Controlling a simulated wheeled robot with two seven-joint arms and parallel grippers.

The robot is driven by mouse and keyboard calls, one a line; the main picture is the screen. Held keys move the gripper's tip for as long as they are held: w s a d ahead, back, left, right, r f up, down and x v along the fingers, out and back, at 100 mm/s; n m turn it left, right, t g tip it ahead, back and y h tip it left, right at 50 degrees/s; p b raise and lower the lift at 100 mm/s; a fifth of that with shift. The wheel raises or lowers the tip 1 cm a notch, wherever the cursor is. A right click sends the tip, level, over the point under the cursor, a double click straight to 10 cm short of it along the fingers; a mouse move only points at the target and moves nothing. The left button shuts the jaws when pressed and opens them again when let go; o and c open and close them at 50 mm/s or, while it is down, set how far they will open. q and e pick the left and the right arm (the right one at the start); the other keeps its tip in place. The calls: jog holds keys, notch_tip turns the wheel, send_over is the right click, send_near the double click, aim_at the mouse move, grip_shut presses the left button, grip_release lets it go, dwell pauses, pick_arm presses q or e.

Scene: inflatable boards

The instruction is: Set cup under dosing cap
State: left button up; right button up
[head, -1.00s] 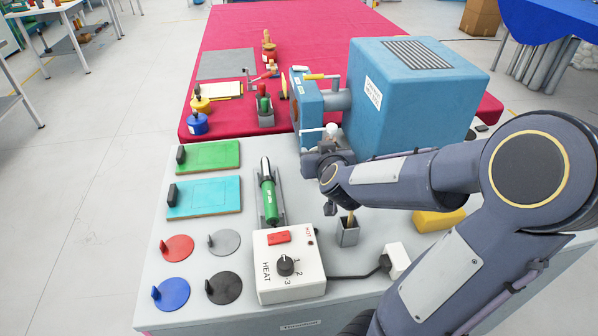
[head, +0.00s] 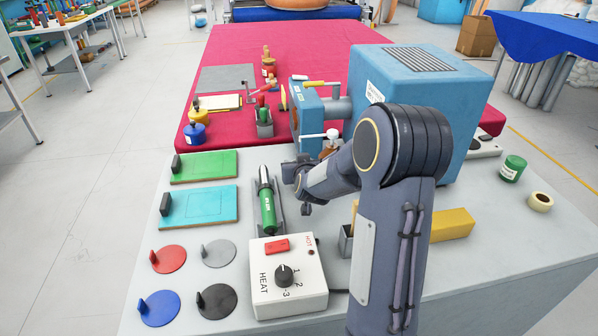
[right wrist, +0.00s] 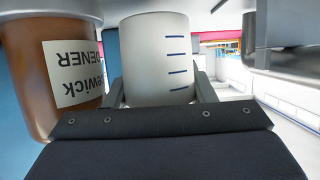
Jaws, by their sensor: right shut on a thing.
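My right gripper (right wrist: 160,88) is shut on a white cup (right wrist: 158,50) with blue measuring lines, held between its two fingers. In the head view the right wrist is beside the blue machine, and the cup cannot be made out there. A brown hardener bottle (right wrist: 55,75) with a pale label stands close beside the cup in the right wrist view, where its lettering appears upside down. In the head view the bottle (head: 326,152) is partly behind my right arm, with a white dosing cap (head: 332,134) on top. The cup is beside the bottle; whether it is under the cap's spout cannot be told. My left gripper is out of view.
The blue machine (head: 420,85) stands behind the bottle. A green heat tool (head: 267,205), heat control box (head: 287,278), coloured discs (head: 168,259), and green (head: 205,166) and turquoise boards (head: 200,207) lie left. A yellow block (head: 452,224) and tape roll (head: 540,201) are right.

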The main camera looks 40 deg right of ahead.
jog(key=shift+f, duration=0.85)
jog(key=shift+f, duration=0.1)
jog(key=o, duration=0.6)
jog(key=shift+f+b, duration=0.1)
jog(key=shift+b, duration=0.2)
jog(key=shift+o, duration=0.9)
jog(key=shift+r+p, duration=0.4)
jog(key=v, duration=0.7)
jog(key=shift+s+a+f, duration=0.1)
jog(key=shift+s, duration=0.25)
